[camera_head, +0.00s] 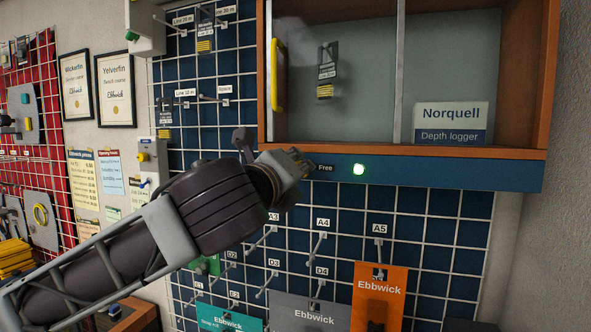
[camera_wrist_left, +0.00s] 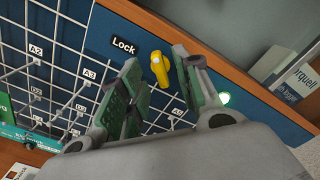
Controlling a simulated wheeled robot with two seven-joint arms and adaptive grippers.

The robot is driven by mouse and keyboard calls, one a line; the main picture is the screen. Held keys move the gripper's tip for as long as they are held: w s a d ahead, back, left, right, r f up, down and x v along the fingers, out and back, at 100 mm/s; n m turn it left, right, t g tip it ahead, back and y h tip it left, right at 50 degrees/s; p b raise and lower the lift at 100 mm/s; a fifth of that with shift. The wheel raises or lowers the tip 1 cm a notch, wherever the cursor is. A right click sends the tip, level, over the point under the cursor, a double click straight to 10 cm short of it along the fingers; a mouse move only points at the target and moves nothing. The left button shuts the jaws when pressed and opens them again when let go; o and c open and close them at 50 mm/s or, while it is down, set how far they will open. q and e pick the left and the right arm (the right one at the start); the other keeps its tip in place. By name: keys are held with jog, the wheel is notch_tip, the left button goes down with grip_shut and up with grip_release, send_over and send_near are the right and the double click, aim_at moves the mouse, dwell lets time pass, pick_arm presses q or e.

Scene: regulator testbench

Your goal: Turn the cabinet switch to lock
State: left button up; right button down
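The cabinet switch (camera_wrist_left: 160,68) is a small yellow knob on the blue strip below the cabinet, seen in the left wrist view. Its "Lock" label (camera_wrist_left: 123,46) is beside it. In the head view the "Free" label (camera_head: 325,168) and a lit green lamp (camera_head: 359,169) show on the strip, while my left gripper (camera_head: 296,165) hides the knob. In the left wrist view my left gripper (camera_wrist_left: 160,78) has its green-padded fingers apart, with the knob near the gap between their tips. I cannot tell whether they touch it. My right gripper is not in view.
The glass-fronted cabinet (camera_head: 549,100) has a yellow handle (camera_head: 278,75) at its left. A Norquell depth logger box (camera_head: 451,123) is inside. Below is a wire grid with labelled hooks and hanging Ebbwick packs, including an orange one (camera_head: 380,300).

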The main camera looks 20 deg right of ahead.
pick_arm(q)
jog(key=v, duration=0.9)
jog(key=shift+s+a, duration=0.25)
jog(key=shift+f, duration=0.15)
